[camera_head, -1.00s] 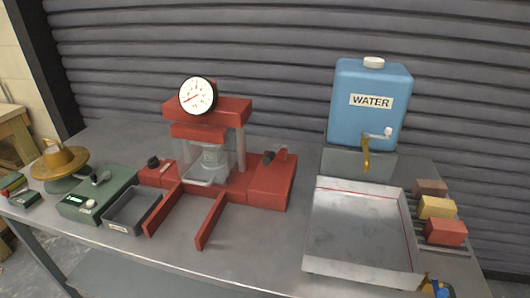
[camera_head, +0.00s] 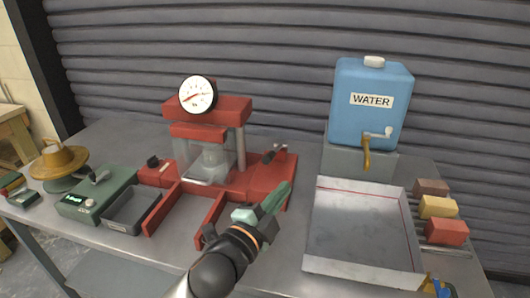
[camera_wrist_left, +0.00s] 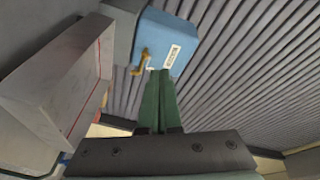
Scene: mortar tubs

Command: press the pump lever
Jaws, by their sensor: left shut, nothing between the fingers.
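The red press (camera_head: 207,105) with a round dial gauge (camera_head: 198,95) stands on the grey bench. A small lever with a dark end (camera_head: 268,157), which looks like the pump lever, sits on the right part of the press base. My left gripper (camera_head: 284,187), with green fingers, is shut and empty in front of the right end of that base, below the lever in the picture. I cannot tell whether it touches the press. In the left wrist view the shut fingers (camera_wrist_left: 159,78) point towards the blue water container (camera_wrist_left: 167,38); the lever is not seen there. My right gripper is not in view.
A metal tray (camera_head: 362,235) lies right of the gripper, with the water container (camera_head: 370,105) and its tap behind. Coloured blocks (camera_head: 438,207) line the right edge. A green box (camera_head: 97,195) and grey bin (camera_head: 133,208) stand left. A ribbed wall closes the back.

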